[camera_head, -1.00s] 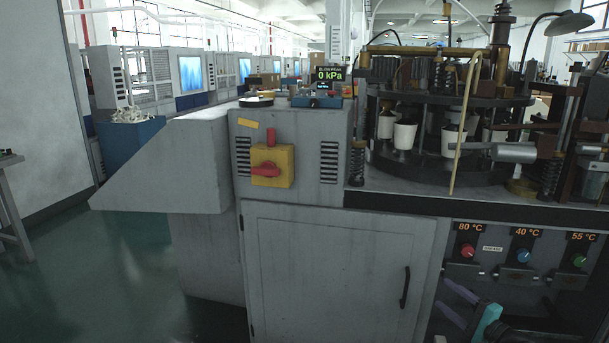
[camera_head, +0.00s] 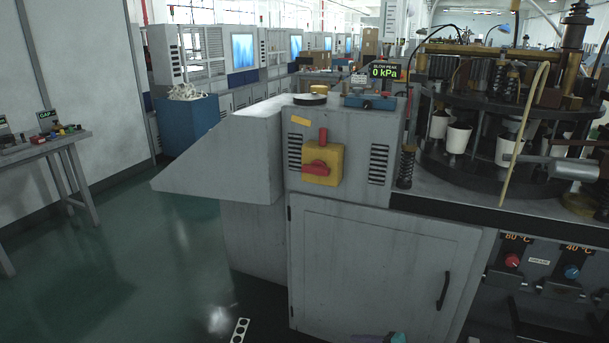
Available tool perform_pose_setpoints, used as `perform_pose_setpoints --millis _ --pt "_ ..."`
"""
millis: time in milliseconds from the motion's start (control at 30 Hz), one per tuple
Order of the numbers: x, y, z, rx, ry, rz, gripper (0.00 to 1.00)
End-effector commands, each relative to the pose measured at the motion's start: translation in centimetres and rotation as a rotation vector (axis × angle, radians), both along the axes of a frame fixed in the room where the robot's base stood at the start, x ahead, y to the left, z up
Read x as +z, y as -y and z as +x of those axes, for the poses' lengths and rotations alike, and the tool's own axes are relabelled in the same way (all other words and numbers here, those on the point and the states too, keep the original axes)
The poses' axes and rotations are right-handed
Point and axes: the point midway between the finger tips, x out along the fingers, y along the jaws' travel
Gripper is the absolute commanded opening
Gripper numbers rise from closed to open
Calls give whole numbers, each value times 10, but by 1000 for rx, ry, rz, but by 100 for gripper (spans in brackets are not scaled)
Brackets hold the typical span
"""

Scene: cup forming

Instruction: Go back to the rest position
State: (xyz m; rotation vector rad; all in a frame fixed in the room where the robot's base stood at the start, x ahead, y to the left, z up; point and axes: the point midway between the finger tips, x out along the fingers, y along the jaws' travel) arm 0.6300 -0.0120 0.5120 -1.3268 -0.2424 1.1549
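A small purple and teal piece (camera_head: 385,338) shows at the bottom edge of the head view, in front of the grey cabinet door. It looks like part of my arm or gripper, but nearly all of it is cut off by the frame. I cannot see whether the fingers are open or shut, or whether they hold anything. The forming machine (camera_head: 475,165) stands at the right, with several white cups (camera_head: 457,138) around its round table. The pressure display (camera_head: 384,72) reads 0 kPa.
The grey cabinet (camera_head: 375,265) with a yellow and red switch (camera_head: 322,164) fills the middle. Its sloped grey housing (camera_head: 225,160) juts left. A blue bin (camera_head: 187,120) stands behind it. A side table (camera_head: 45,146) stands at the left.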

Motion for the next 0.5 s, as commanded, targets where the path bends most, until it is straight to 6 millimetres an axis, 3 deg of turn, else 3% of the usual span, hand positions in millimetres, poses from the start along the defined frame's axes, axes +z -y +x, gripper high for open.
perform_pose_setpoints --millis 33,200,367,500 --pt "-4 -20 -14 48 -28 -20 56" --pt "-33 -70 -61 201 -116 -103 56" --pt "-59 -104 -116 358 -197 -198 56" --pt "-80 -123 -170 509 -269 -300 56"
